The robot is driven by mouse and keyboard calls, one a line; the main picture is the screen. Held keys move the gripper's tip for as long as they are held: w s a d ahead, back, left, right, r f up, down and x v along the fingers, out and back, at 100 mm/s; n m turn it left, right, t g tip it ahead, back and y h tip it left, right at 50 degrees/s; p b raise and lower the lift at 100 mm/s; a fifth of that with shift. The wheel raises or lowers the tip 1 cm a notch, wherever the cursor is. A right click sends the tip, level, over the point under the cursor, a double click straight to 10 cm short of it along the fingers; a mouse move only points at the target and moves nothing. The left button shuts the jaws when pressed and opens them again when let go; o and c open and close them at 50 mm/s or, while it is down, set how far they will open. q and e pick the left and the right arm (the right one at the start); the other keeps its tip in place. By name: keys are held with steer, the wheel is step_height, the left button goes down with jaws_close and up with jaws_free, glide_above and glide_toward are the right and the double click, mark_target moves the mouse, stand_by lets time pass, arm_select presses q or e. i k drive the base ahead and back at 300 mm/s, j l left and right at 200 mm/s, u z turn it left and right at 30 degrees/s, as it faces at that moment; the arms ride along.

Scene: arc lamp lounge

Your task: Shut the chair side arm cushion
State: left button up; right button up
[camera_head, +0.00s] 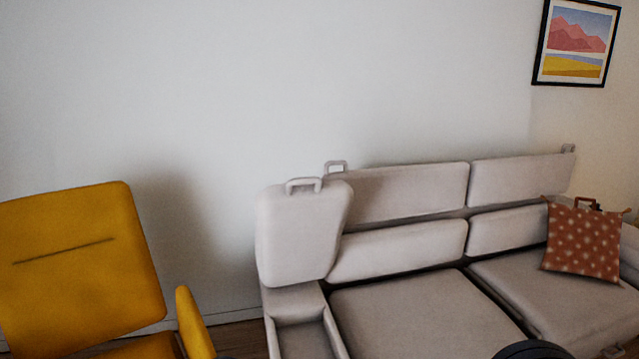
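The chair side arm cushion (298,238) is the grey padded lid on the sofa arm nearest the yellow chair. It stands raised, nearly upright, with a loop handle (303,184) on its top edge. Below it the arm's storage box (303,337) is open, and the part of its inside that shows looks empty. The box's near end is cut off by the bottom edge of the view. Neither gripper can be made out in the head view.
A yellow chair (75,270) stands at the left, its armrest (193,325) close to the open box. The grey sofa seat (410,318) extends right. A patterned red pillow (582,242) leans at its right end. A dark rounded shape (532,350) shows at the bottom edge.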

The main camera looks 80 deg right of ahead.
mark_target(301, 222)
steer(key=z, duration=2.55)
steer(key=k+u, duration=0.35)
steer(key=k+j+u, duration=0.15)
steer(key=k+u, duration=0.2)
steer(key=i+l+u, duration=0.45)
steer(key=l+u, duration=0.3)
steer(key=i+l+u, duration=0.15)
steer(key=l+u, duration=0.2)
